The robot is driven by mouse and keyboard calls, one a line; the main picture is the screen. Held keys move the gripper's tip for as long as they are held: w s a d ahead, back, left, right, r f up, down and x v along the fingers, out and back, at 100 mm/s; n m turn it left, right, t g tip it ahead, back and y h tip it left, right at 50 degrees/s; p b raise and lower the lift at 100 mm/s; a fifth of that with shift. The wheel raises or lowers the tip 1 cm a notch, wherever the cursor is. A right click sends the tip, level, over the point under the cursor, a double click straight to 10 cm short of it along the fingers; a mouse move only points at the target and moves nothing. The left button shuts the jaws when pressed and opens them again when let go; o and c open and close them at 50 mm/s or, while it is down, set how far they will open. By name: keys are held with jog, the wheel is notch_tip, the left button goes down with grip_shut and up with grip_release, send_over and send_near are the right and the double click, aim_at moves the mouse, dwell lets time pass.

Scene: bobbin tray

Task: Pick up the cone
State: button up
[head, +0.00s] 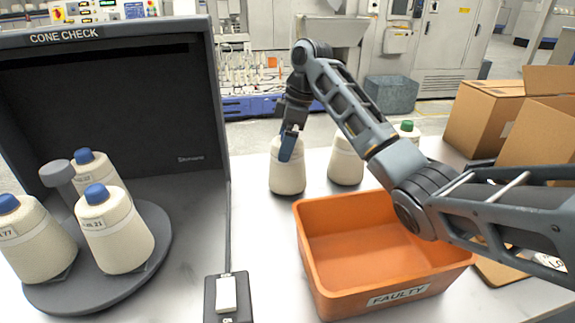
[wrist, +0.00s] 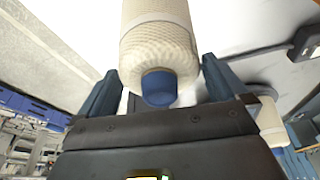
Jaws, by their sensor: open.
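A cream yarn cone (head: 288,177) stands upright on the table behind the orange bin. My gripper (head: 290,146) is at its top, with a blue finger in front of it in the head view. In the wrist view the cone (wrist: 160,40) with its blue tip (wrist: 159,88) lies between the two open fingers of my gripper (wrist: 160,88). Gaps show on both sides of the tip. Other cones stand on the table: one (head: 346,162) just to the right, and one with a green tip (head: 408,131) farther right, partly hidden by my arm.
Three blue-tipped cones, one of them this near cone (head: 118,238), stand on a dark round turntable (head: 95,290) in the CONE CHECK booth (head: 110,90). An orange bin (head: 335,290) labelled FAULTY looks empty. Cardboard boxes (head: 487,115) stand at the right. A switch box (head: 228,298) lies at the front.

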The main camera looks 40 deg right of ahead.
jog(key=shift+f, duration=0.1)
jog(key=shift+c, duration=0.5)
jog(key=c, duration=1.4)
